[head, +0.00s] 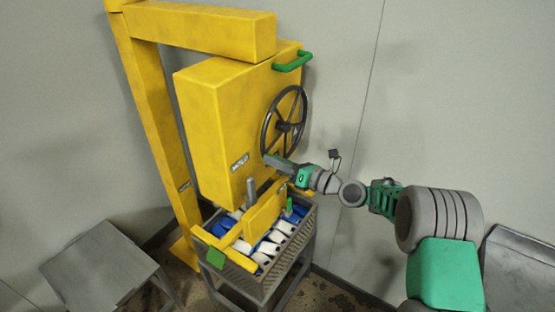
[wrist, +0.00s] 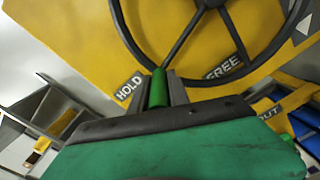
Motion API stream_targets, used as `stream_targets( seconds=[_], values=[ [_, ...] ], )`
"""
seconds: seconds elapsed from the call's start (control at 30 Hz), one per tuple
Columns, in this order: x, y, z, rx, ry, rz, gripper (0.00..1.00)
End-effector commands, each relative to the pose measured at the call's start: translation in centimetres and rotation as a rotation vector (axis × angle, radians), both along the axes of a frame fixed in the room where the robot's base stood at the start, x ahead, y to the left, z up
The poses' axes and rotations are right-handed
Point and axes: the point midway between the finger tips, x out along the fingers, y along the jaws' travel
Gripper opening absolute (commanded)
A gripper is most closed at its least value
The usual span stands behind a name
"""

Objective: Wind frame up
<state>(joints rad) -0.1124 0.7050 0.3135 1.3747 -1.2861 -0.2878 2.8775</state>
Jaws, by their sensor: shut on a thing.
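A yellow hoist box (head: 215,115) hangs from a yellow post and beam. A dark spoked handwheel (head: 284,125) is on its right face; it also shows in the wrist view (wrist: 182,38). My gripper (head: 271,160) is at the lower rim of the wheel. In the wrist view its fingers are shut on a green handle (wrist: 158,88), beside the HOLD label (wrist: 130,87). I cannot tell whether this handle joins the wheel or a separate lever. A yellow frame (head: 264,211) sits low over the crate below the box.
A grey mesh crate (head: 240,282) on a stand holds blue and white items. A grey table (head: 95,265) stands at left. A FREE label (wrist: 223,68) is right of HOLD. A green bar (head: 293,61) is at the box top. The wall is close behind.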

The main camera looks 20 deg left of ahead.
Motion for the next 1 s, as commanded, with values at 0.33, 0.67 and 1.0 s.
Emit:
stream_targets(
  seconds=[0.33,0.67,1.0],
  values=[
    [0.1,-0.1,0.9,0.009,-0.01,0.002,0.0],
    [0.1,-0.1,0.6,0.006,-0.007,-0.001,0.43],
    [-0.2,-1.7,0.2,0.003,-0.004,-0.005,0.43]
  ],
)
